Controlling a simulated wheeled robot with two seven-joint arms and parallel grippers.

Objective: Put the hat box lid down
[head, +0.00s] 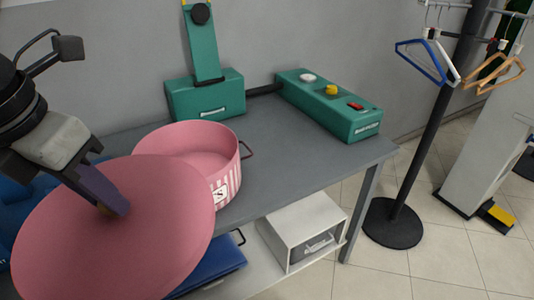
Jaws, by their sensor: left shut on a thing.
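The pink hat box lid (115,240) is large in the lower left of the head view, held up in front of the table. My left gripper (112,203) is shut on the lid at about the middle of its visible face; the fingertips are partly hidden. The open round pink hat box (228,190), with a striped lower side and a white label, stands on the grey table behind the lid. The lid overlaps the box's left part in the picture and hides it. My right gripper is not in view.
The grey table (290,160) has bare room right of the box. A green control box (328,108) and a green stand (205,95) are at the back. A white drawer unit (302,230) sits below. A hanger rack (415,150) stands at right.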

